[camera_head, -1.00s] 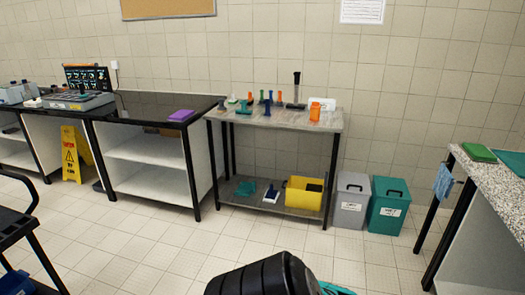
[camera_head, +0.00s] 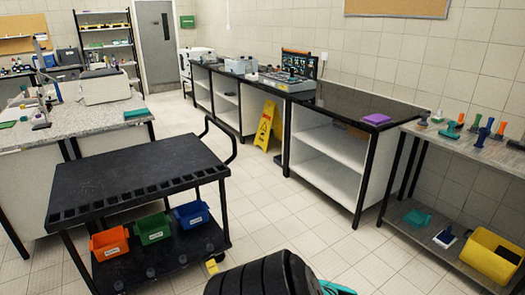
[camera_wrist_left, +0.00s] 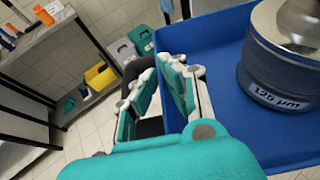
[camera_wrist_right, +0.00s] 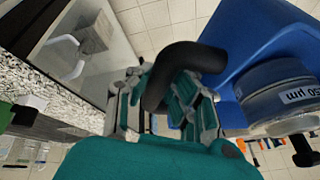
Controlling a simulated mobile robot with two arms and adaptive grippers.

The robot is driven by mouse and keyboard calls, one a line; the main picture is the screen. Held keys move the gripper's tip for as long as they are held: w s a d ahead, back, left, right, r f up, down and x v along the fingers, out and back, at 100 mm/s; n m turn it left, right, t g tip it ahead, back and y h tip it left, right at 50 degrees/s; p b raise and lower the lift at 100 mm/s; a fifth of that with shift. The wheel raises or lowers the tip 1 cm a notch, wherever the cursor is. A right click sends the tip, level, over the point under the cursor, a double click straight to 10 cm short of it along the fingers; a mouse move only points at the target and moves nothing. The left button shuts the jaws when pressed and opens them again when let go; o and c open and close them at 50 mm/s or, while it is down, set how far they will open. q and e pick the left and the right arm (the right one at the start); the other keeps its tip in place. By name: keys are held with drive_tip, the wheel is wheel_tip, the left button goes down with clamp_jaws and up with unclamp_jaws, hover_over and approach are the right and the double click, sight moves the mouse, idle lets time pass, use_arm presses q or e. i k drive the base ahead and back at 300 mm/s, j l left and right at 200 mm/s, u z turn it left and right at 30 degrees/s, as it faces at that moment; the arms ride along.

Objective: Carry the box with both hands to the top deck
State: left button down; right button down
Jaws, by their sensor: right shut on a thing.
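The blue box (camera_wrist_left: 220,50) shows at the right of the left wrist view and at the upper right of the right wrist view (camera_wrist_right: 255,40). It holds a round metal sieve (camera_wrist_left: 285,70) labelled "125 µm"; another labelled ring (camera_wrist_right: 280,95) shows in the right wrist view. My right gripper (camera_wrist_right: 168,100) is shut on the box's black handle (camera_wrist_right: 190,58). My left gripper (camera_wrist_left: 158,90) is at the box's side, with a dark part between its fingers; its grip is unclear. In the head view a black cart (camera_head: 130,175) has an empty top deck; the box is out of that view.
Orange (camera_head: 109,243), green (camera_head: 152,229) and blue (camera_head: 192,215) bins sit on the cart's lower shelf. A yellow floor sign (camera_head: 265,125) stands by the black-topped bench (camera_head: 345,105). A shelf table (camera_head: 465,145) is at right. Open floor lies between cart and benches.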

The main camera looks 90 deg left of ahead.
sight(136, 164)
drive_tip(key=u, duration=2.8)
drive_tip(key=i+j+u, duration=0.35)
drive_tip(key=i+u, duration=0.3)
drive_tip(key=i+j, duration=0.2)
drive_tip(key=i, duration=0.35)
drive_tip(key=i+j, duration=0.2)
drive_tip(key=i, duration=0.35)
drive_tip(key=i+j, duration=0.2)
drive_tip(key=i, duration=0.3)
drive_tip(key=i+j, duration=0.2)
drive_tip(key=i, duration=0.35)
